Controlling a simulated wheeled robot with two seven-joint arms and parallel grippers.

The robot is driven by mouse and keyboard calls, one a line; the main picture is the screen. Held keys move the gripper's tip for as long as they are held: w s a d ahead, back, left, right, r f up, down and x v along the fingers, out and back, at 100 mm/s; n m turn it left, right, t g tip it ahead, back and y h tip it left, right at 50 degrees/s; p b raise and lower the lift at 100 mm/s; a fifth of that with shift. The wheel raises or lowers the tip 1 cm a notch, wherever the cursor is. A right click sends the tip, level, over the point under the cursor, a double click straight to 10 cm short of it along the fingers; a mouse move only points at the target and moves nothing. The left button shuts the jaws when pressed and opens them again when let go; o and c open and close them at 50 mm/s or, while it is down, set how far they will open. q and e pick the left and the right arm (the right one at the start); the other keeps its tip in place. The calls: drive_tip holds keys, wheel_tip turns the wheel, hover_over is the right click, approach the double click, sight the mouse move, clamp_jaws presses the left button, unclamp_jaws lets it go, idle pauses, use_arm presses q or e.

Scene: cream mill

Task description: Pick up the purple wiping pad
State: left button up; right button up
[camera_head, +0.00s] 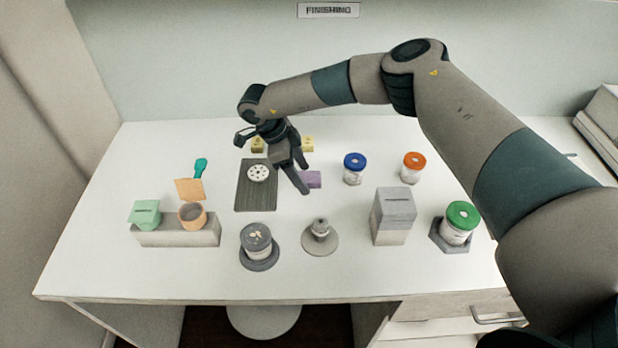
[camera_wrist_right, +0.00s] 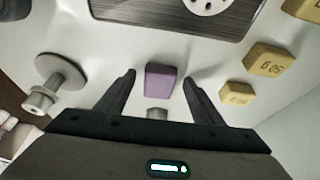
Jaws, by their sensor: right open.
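The purple wiping pad (camera_head: 313,180) lies on the white table in the head view, just right of the dark ribbed mat and partly behind my right gripper. In the right wrist view the purple pad (camera_wrist_right: 160,80) sits between and beyond the two fingertips, with clear space on both sides. My right gripper (camera_head: 296,166) is open and empty above the table by the pad; its fingers also show in the right wrist view (camera_wrist_right: 160,78). The fingers do not appear to touch the pad. My left gripper is not in view.
The dark mat (camera_head: 254,198) carries a white holed disc (camera_head: 259,173). Yellow weights (camera_head: 307,144) stand behind the gripper. A blue-lidded jar (camera_head: 354,168), an orange-lidded jar (camera_head: 413,166), a grey box (camera_head: 393,216) and a grey round stand (camera_head: 320,238) surround the pad's area.

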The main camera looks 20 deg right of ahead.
drive_tip(key=c, duration=1.1)
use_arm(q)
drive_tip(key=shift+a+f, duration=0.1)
use_arm(e)
drive_tip(key=shift+r, duration=0.1)
